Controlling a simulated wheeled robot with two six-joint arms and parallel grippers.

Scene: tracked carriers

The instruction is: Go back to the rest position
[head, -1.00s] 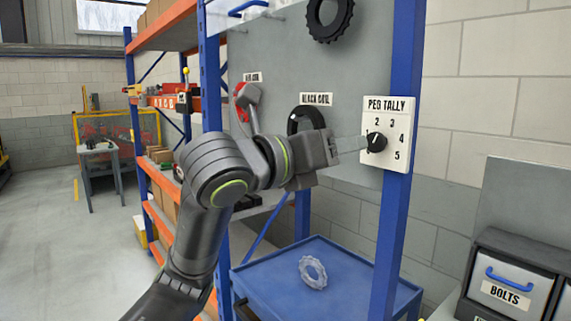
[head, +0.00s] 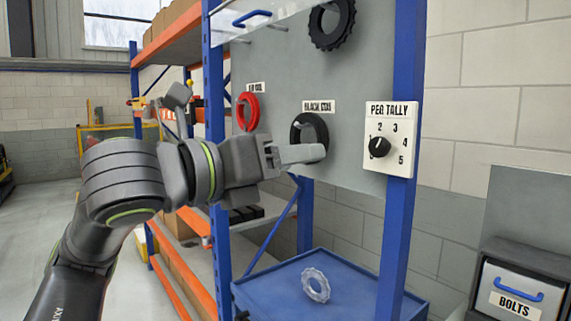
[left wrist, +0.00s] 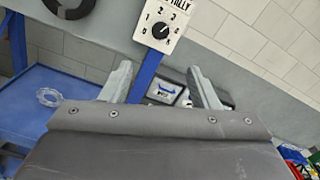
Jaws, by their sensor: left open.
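My left gripper (head: 312,153) is in front of the pegboard in the head view, its fingers over part of the black coil (head: 307,128). In the left wrist view its two fingers (left wrist: 160,78) stand wide apart with nothing between them. The white PEG TALLY plate (head: 391,112) is on the blue post, to the right of the fingers and apart from them. Its black knob (head: 380,147) is clear of the gripper and also shows in the left wrist view (left wrist: 160,30). My right gripper is not in view.
A red coil (head: 254,112) hangs left of the black coil, and a toothed black ring (head: 331,24) hangs above. A clear ring (head: 316,285) lies on the blue tray (head: 270,300) below. A BOLTS bin (head: 515,290) stands at right. Orange-edged shelving is at left.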

